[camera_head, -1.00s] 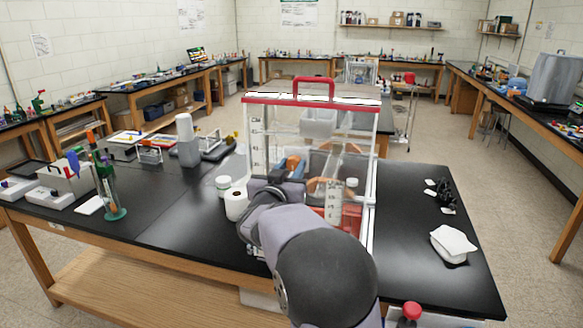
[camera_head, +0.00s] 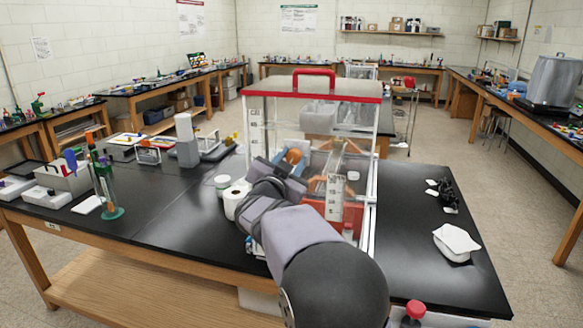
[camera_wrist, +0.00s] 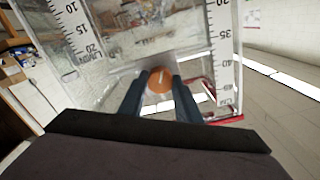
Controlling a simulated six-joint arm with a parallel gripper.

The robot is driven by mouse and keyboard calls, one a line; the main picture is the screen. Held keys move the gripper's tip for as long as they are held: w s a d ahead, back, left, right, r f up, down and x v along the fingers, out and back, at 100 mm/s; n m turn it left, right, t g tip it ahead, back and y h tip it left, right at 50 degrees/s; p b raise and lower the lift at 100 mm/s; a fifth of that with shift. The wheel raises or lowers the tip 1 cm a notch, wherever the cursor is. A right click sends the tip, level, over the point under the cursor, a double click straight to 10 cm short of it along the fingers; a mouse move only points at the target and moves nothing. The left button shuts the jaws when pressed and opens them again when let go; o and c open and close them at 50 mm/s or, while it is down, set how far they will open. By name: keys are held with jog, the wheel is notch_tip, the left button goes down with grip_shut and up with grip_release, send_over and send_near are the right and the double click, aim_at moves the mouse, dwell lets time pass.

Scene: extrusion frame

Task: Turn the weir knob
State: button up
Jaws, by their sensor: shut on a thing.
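The weir knob (camera_wrist: 159,79) is a round orange knob with a pale line on its face. In the wrist view it sits between the two dark fingers of my gripper (camera_wrist: 158,86), which are shut on it. The knob also shows in the head view as an orange round (camera_head: 293,156) by the end of my arm. The clear tank (camera_head: 255,135) with white posts and a red-edged top stands around it. My arm covers part of the tank's front.
Printed scales (camera_wrist: 218,50) flank the knob on the tank. A white roll (camera_head: 233,203) and a small white jar (camera_head: 222,182) stand left of my gripper. A folded white cloth (camera_head: 456,240) lies at the right. The black bench top right of the tank is mostly clear.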

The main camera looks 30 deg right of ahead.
jog(key=shift+f+m+b, duration=0.1)
jog(key=shift+m+b, duration=0.6)
jog(key=shift+m, duration=0.5)
jog(key=o, duration=1.1)
jog(key=shift+c, duration=0.2)
jog(key=b+v, duration=0.2)
jog(key=v, duration=0.5)
jog(key=shift+s+a, duration=0.1)
jog(key=shift+s, duration=0.05)
